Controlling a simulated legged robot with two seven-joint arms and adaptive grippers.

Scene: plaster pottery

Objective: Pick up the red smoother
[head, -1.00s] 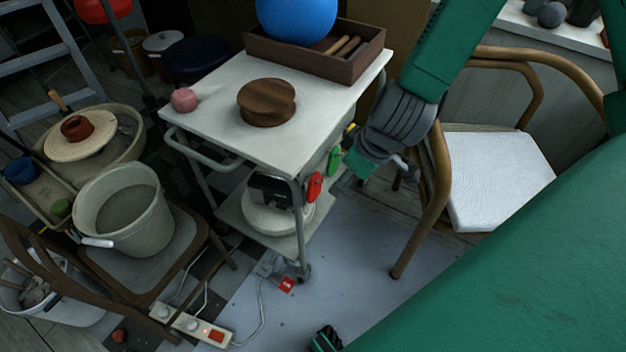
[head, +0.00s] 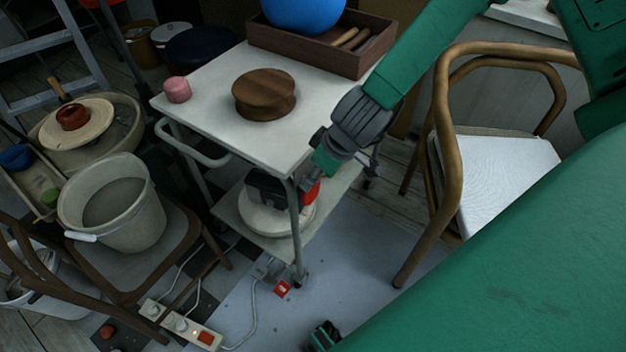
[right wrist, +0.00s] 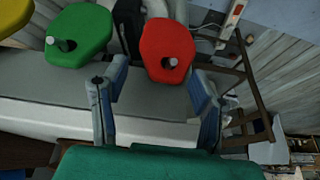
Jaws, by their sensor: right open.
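The red smoother (right wrist: 168,48) hangs at the cart's side, its flat face and small round knob visible in the right wrist view. In the head view the red smoother (head: 311,191) is partly hidden behind my right gripper (head: 306,178). In the right wrist view my right gripper (right wrist: 160,78) is open, its two fingers apart with the red smoother between and just beyond their tips. No grip on it shows. A green smoother (right wrist: 80,36) hangs to the left, outside the left finger.
A yellow smoother (right wrist: 14,15) shows at the wrist view's edge. The white cart (head: 210,108) carries a wooden disc (head: 264,94), a pink piece (head: 177,90) and a brown tray (head: 370,62). A wooden chair (head: 447,150) stands right of my right arm. A power strip (head: 181,324) lies on the floor.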

